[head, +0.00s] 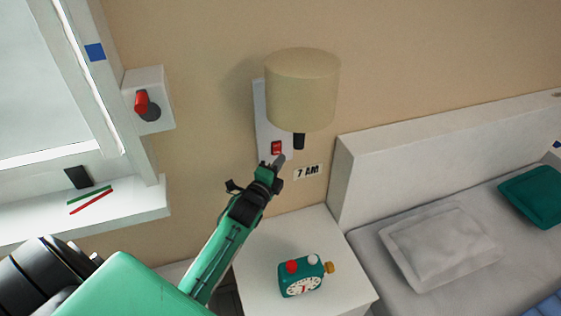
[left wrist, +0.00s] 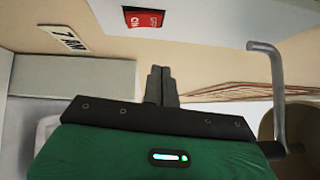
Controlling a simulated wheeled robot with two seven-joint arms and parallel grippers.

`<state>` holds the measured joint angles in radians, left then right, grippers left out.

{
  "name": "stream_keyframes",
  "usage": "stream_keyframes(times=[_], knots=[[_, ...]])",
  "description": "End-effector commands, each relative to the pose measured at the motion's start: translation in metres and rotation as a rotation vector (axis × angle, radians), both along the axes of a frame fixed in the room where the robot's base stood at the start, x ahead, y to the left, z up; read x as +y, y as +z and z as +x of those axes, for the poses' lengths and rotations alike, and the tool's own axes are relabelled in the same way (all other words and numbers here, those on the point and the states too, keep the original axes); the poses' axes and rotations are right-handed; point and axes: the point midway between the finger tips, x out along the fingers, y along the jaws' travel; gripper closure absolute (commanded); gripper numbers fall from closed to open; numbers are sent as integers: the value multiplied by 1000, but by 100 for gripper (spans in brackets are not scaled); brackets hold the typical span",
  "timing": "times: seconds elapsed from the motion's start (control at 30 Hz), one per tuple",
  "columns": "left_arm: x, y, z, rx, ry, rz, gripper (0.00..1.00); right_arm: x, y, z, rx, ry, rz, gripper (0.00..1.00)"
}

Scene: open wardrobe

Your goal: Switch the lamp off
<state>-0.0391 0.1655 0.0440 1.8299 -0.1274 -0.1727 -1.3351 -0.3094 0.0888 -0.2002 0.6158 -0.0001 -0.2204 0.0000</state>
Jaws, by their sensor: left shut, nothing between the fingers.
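The wall lamp has a beige drum shade (head: 301,92) and a pale backplate (head: 262,117). A red rocker switch (head: 276,147) is on the backplate's lower part. It also shows at the top of the left wrist view (left wrist: 143,18), with white lettering seen upside down. My left gripper (head: 277,164) is shut and empty, just below the switch in the head view. In the left wrist view its closed fingers (left wrist: 160,86) point toward the wall, and a gap shows between them and the switch. I cannot tell whether the lamp is lit. My right gripper is not in view.
A "7 AM" label (head: 308,172) is on the wall beside my gripper. A green alarm clock (head: 301,276) stands on the white nightstand (head: 262,245) below. A bed headboard (head: 400,150) is at right. A white box with a red knob (head: 141,101) is left, by the window.

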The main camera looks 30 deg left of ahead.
Motion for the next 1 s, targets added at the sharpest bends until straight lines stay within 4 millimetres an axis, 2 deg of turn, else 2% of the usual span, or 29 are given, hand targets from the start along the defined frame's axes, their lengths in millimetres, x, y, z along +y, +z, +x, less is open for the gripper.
stream_keyframes(times=[0.07, 0.17, 0.33, 0.5, 0.7, 1.0], knots=[[0, -2, -11, 1, 0, 2, 100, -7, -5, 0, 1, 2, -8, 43], [-1, -2, -26, 2, 1, 1, 100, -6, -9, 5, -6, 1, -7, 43], [-2, 1, -54, 2, 0, 0, 100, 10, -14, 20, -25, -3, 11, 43], [-3, 4, -75, 2, 1, 2, 100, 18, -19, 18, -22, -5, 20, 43], [-4, 6, -85, 1, 1, 1, 100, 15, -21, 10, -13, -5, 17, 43], [-4, 6, -85, 1, 1, 0, 100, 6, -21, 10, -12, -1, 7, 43]])
